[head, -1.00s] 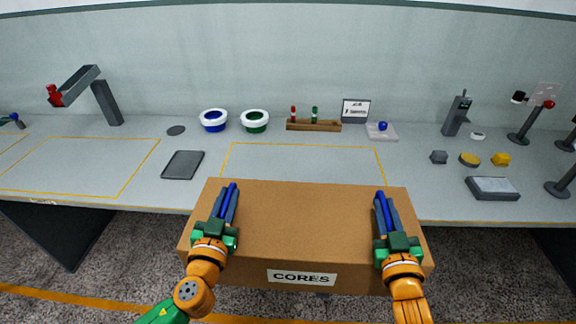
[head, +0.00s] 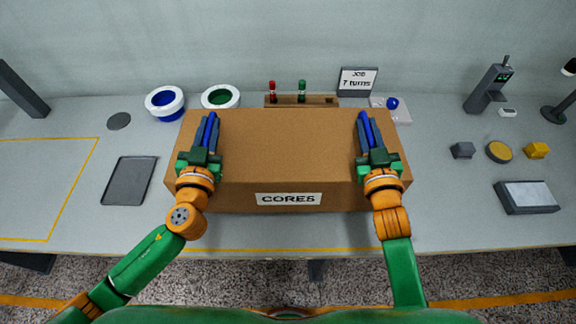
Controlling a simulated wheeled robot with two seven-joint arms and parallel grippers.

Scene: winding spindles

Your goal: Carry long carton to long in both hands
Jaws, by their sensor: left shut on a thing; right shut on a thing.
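The long carton (head: 285,150) is a brown box with a white label reading CORES on its near side. The carton looks level. The fingers lie over its top, and the exact grip is partly hidden.
Blue (head: 165,103) and green (head: 220,97) spools in white rings, a wooden rack (head: 318,100) and a sign (head: 357,82) stand behind the carton. A dark tray (head: 129,181) lies left. A grey box (head: 527,197) and small blocks lie right. The yellow-outlined left area (head: 45,190) is clear.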

